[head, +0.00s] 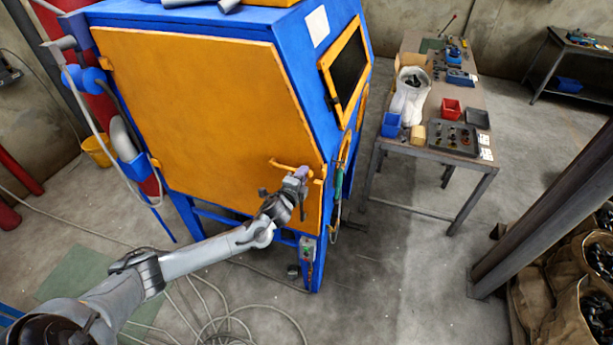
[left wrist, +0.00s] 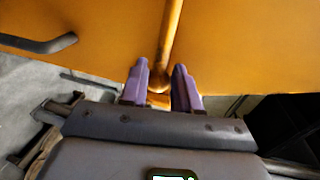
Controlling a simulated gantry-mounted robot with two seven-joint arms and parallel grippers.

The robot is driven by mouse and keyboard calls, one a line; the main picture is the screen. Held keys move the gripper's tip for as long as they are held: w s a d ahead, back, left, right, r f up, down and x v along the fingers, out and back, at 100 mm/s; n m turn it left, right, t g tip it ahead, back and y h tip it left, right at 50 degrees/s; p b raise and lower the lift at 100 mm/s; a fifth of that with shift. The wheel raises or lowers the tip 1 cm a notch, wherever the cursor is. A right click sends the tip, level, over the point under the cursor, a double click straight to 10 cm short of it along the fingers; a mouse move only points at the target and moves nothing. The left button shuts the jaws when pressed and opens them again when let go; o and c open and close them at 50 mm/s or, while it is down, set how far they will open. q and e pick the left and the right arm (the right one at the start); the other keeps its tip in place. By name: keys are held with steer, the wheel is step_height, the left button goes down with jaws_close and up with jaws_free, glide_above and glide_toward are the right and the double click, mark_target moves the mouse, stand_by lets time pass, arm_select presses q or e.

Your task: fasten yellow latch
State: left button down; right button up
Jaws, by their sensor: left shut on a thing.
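The yellow latch (head: 290,167) is a bar-like handle near the lower right edge of the orange door (head: 190,100) on the blue drum blaster cabinet. The door looks flush against the cabinet. My left gripper (head: 303,172) is at the right end of the latch. In the left wrist view, the latch (left wrist: 170,45) runs down from the top to a rounded end between the two purple fingers of my left gripper (left wrist: 161,88). The gripper is shut on the latch; the exact contact is hard to see. My right gripper is not in view.
A metal workbench (head: 425,152) with bins and tools stands to the right of the cabinet. A dark steel post (head: 540,215) and sacks (head: 560,290) are at the far right. Hoses (head: 225,315) lie on the floor in front. Open floor lies between bench and post.

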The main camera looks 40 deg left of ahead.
arm_select(q)
steer(key=shift+f, duration=0.2)
steer(key=c, duration=1.1)
jaws_free()
steer(key=shift+s+r, duration=0.1)
steer(key=shift+s, duration=0.05)
steer(key=b+v, duration=0.1)
steer(key=v, duration=0.9)
steer(key=shift+s+d, duration=0.15)
steer(key=shift+s, duration=0.1)
